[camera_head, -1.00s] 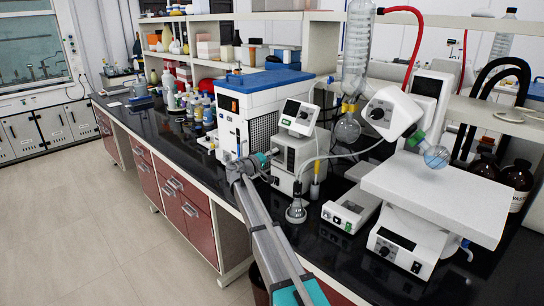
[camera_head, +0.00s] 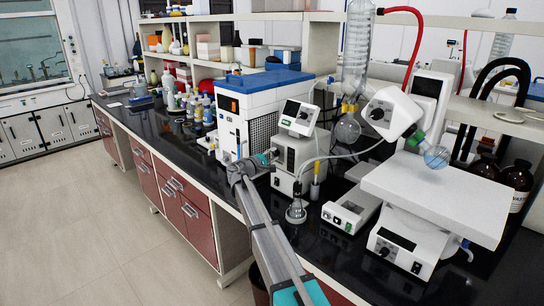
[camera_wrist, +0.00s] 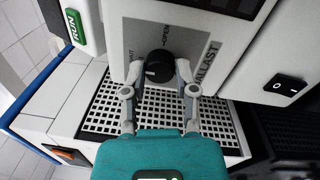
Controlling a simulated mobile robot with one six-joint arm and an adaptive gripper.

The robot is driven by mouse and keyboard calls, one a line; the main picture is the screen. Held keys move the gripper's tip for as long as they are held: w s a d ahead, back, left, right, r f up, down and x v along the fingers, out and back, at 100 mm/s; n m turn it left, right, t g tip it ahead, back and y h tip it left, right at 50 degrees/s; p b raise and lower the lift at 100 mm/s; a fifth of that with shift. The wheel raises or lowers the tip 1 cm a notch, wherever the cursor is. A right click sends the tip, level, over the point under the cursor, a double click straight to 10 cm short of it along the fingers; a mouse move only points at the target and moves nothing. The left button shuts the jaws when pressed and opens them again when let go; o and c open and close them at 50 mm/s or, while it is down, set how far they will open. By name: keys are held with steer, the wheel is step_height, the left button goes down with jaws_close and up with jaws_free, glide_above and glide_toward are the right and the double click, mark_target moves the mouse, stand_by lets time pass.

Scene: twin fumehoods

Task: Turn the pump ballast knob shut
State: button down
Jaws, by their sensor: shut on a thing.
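The ballast knob (camera_wrist: 159,66) is a round black knob on a grey panel of the white pump, with "OPEN" and "BALLAST" lettering around it in the wrist view. A white mark on the knob points toward the lower left in that view. My gripper (camera_wrist: 159,72) is shut on the knob, one finger on each side. In the head view my gripper (camera_head: 268,157) is at the front of the white pump (camera_head: 290,155), and the knob is hidden there.
A green RUN switch (camera_wrist: 74,26) and a black rocker switch (camera_wrist: 291,86) flank the panel. A blue-topped white unit (camera_head: 262,95) stands left of the pump. A glass flask (camera_head: 296,211) and a white box (camera_head: 350,208) stand to the right.

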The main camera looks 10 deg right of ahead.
steer(key=shift+c, duration=1.9)
jaws_free()
